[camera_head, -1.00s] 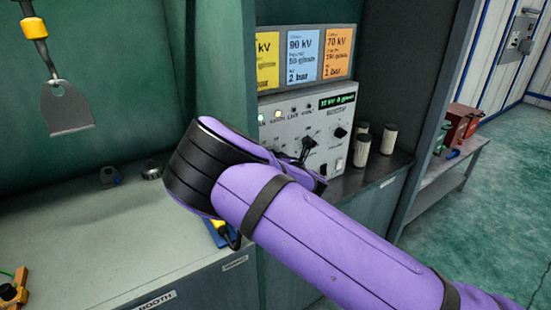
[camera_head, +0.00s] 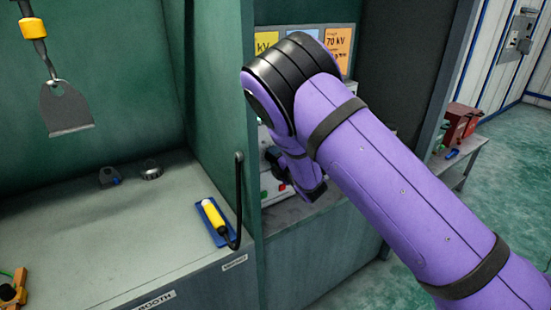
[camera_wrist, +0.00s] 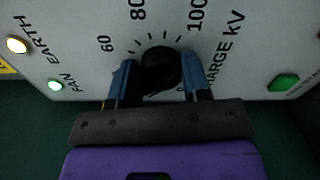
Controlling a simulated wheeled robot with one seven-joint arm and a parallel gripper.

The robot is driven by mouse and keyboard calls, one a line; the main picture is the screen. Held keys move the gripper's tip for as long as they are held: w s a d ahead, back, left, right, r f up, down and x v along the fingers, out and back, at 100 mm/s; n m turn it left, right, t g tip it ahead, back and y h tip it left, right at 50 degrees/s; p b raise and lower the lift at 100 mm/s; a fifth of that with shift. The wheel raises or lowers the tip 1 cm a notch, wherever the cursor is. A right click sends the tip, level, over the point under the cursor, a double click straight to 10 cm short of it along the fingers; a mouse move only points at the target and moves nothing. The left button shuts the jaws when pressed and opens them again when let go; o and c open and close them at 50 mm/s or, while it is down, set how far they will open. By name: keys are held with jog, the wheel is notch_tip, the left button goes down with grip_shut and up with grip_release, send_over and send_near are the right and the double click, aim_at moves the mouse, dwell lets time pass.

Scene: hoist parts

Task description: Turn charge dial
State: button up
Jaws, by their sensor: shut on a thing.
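The charge dial (camera_wrist: 160,72) is a round black knob on the grey control panel (camera_wrist: 85,30). The scale around it reads 60, 80 and 100, with "CHARGE kV" printed to its right. In the wrist view my gripper (camera_wrist: 159,64) is shut on the dial, one blue finger on its left and one on its right. The dial's pointer direction cannot be made out. In the head view my purple arm covers most of the panel (camera_head: 268,178) and hides the dial.
Lit lamps marked EARTH (camera_wrist: 17,45) and FAN (camera_wrist: 55,85) sit left of the dial. A green button (camera_wrist: 283,83) is at its right. A yellow-handled tool (camera_head: 213,217) lies on the bench at left. A grey plate (camera_head: 66,110) hangs above the bench. A green wall (camera_head: 222,90) stands left of my arm.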

jog(key=m, duration=0.3)
jog(key=shift+d+f+m, duration=0.1)
jog(key=shift+m, duration=0.3)
jog(key=m, duration=0.8)
jog(key=shift+f, duration=0.15)
jog(key=m, duration=0.3)
jog(key=shift+m, duration=0.3)
jog(key=m, duration=0.5)
jog(key=shift+s+a+f, duration=0.1)
jog(key=shift+s+a, duration=0.05)
jog(key=shift+a, duration=0.05)
jog(key=m, duration=0.6)
jog(key=shift+s+a+m, duration=0.1)
jog(key=shift+a+m, duration=0.05)
jog(key=shift+m, duration=0.15)
